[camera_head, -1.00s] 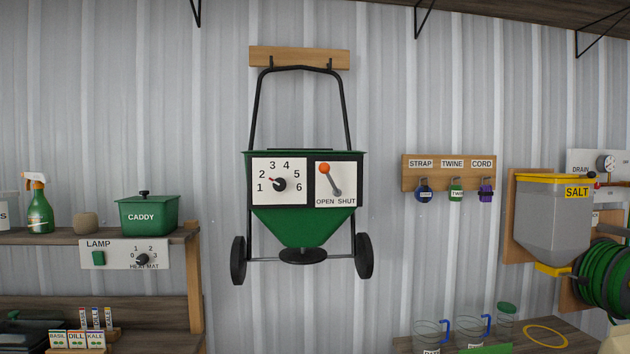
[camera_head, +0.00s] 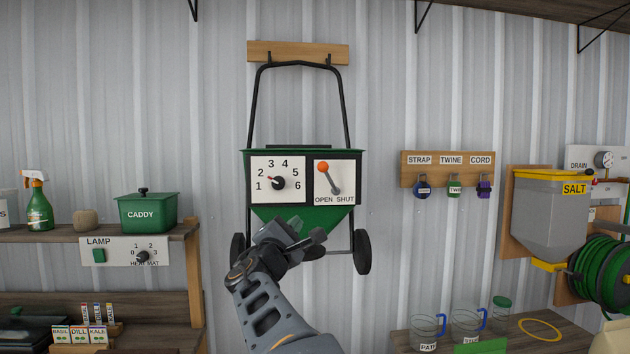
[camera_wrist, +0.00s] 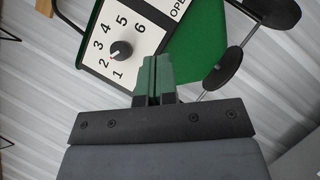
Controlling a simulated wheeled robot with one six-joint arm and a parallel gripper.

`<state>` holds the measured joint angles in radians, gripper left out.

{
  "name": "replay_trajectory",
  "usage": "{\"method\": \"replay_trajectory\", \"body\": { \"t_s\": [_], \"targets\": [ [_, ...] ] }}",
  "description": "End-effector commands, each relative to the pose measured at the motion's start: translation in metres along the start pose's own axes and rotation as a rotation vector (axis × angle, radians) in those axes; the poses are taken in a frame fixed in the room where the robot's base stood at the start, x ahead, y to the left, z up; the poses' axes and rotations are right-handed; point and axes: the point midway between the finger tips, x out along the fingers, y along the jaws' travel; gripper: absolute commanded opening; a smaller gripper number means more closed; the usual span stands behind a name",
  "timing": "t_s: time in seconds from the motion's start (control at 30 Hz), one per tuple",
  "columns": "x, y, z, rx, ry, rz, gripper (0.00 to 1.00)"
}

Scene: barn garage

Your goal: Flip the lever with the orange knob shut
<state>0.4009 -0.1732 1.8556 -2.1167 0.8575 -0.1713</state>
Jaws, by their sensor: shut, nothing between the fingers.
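The lever with the orange knob (camera_head: 323,167) is on the white OPEN/SHUT plate (camera_head: 345,179) on the green spreader (camera_head: 272,215) that hangs on the wall. The lever leans up and left from its pivot, with the knob above OPEN. My gripper (camera_head: 322,236) is below the plate, in front of the spreader's lower hopper, shut and empty. In the wrist view its closed fingers (camera_wrist: 155,75) show in front of the green hopper, near the number dial (camera_wrist: 121,50). The wrist view shows a corner of the OPEN/SHUT plate (camera_wrist: 190,12); the lever is out of that view.
A number dial plate (camera_head: 278,180) sits just left of the lever plate. The spreader's black wheels (camera_head: 362,251) flank my arm. A shelf with a green caddy (camera_head: 147,212) is at the left; a salt hopper (camera_head: 551,215) and hose reel are at the right.

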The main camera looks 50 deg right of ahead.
Motion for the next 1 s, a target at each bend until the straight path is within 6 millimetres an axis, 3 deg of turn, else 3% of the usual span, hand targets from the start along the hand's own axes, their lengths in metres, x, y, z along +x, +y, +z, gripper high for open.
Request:
{"method": "replay_trajectory", "body": {
  "t_s": [0.2, 0.67, 0.83, 1.0],
  "targets": [
    [0.013, 0.019, 0.009, -0.103, -0.044, 0.095, 0.0],
    [0.017, 0.022, 0.01, -0.114, -0.048, 0.105, 0.0],
    [0.036, 0.025, 0.012, -0.116, -0.049, 0.103, 0.0],
    [0.069, 0.029, 0.014, -0.117, -0.049, 0.102, 0.0]
  ]
}}
